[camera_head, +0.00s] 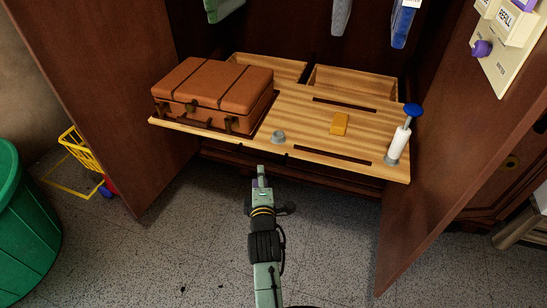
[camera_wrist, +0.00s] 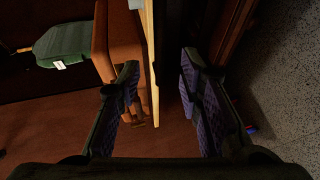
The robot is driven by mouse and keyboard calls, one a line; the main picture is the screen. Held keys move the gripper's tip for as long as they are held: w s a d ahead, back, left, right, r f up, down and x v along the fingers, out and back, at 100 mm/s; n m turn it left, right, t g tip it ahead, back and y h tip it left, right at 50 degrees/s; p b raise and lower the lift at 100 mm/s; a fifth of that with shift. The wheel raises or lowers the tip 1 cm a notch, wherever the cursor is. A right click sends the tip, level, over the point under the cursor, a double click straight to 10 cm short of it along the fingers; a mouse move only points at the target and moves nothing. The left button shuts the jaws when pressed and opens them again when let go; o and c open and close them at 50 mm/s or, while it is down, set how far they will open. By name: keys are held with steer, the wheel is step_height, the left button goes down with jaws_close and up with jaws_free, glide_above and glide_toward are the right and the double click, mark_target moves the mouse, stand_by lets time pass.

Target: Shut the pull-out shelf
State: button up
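The pull-out shelf (camera_head: 303,113) is a light wooden board that sticks out of a dark brown cabinet between its open doors. My gripper (camera_head: 261,171) is just in front of the shelf's front edge, left of its middle. In the wrist view my gripper (camera_wrist: 160,66) is open, its two dark fingers apart. The shelf's edge (camera_wrist: 154,98) shows as a thin pale strip between them, closer to the left finger. I cannot tell whether a finger touches it.
Cabinet doors (camera_head: 100,100) (camera_head: 450,140) stand open either side. A green bin (camera_head: 22,225) is at left.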

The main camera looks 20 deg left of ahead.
mark_target(259, 159)
steer(key=p+x, duration=0.1)
steer(key=x, duration=0.9)
steer(key=shift+w+a, duration=0.25)
steer(key=shift+c, duration=0.5)
jaws_close()
